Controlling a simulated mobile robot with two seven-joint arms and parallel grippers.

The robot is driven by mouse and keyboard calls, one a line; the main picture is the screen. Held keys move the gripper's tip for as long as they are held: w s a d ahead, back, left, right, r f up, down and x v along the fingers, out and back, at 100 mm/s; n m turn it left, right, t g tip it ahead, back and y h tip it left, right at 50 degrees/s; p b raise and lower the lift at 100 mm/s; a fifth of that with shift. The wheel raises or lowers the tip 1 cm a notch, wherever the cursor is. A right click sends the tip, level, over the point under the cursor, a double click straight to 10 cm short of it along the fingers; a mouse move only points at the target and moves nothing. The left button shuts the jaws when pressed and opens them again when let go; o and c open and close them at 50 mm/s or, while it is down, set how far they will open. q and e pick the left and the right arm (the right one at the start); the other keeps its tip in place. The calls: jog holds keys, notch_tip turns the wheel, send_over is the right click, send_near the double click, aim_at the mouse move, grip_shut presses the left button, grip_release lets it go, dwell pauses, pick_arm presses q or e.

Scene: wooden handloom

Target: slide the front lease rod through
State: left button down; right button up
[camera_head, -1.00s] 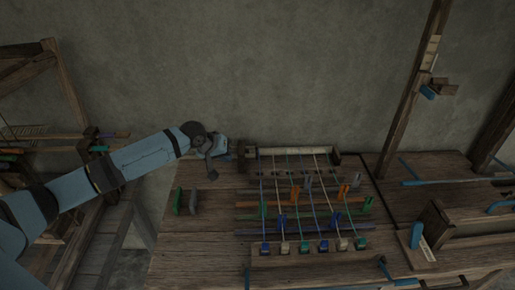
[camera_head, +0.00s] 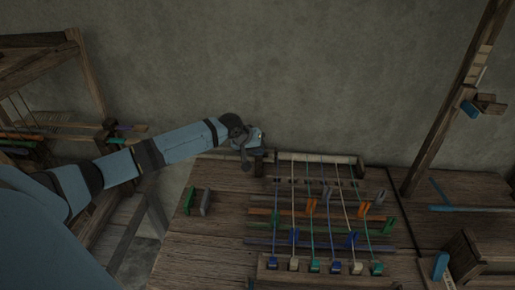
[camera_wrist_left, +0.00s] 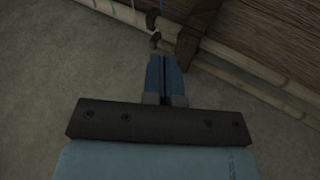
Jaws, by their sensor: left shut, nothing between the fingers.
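Several thin coloured rods lie across the warp threads on the wooden table, among them an orange-brown rod (camera_head: 285,212) and a blue-purple rod (camera_head: 300,246) nearer the front edge. I cannot tell for certain which is the front lease rod. The warp threads (camera_head: 341,195) run from the pale back beam (camera_head: 315,157) to coloured blocks at the front. My left gripper (camera_head: 247,164) is at the left end of the back beam, away from the rods. In the left wrist view its fingers (camera_wrist_left: 166,76) are shut and empty, over the floor beside pale wooden bars (camera_wrist_left: 230,70). My right gripper is out of view.
A green peg (camera_head: 189,201) and a grey peg (camera_head: 205,202) stand on the table's left. A wooden post (camera_head: 455,98) rises at the right. A wooden frame (camera_head: 92,80) stands at the far left. The table between the pegs and rods is mostly clear.

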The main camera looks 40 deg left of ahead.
aim_at(272, 159)
pick_arm(q)
jog(key=x, duration=0.6)
jog(key=shift+w+f, duration=0.2)
jog(key=shift+f, duration=0.1)
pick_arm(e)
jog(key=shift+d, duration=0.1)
pick_arm(q)
jog(key=shift+d, duration=0.15)
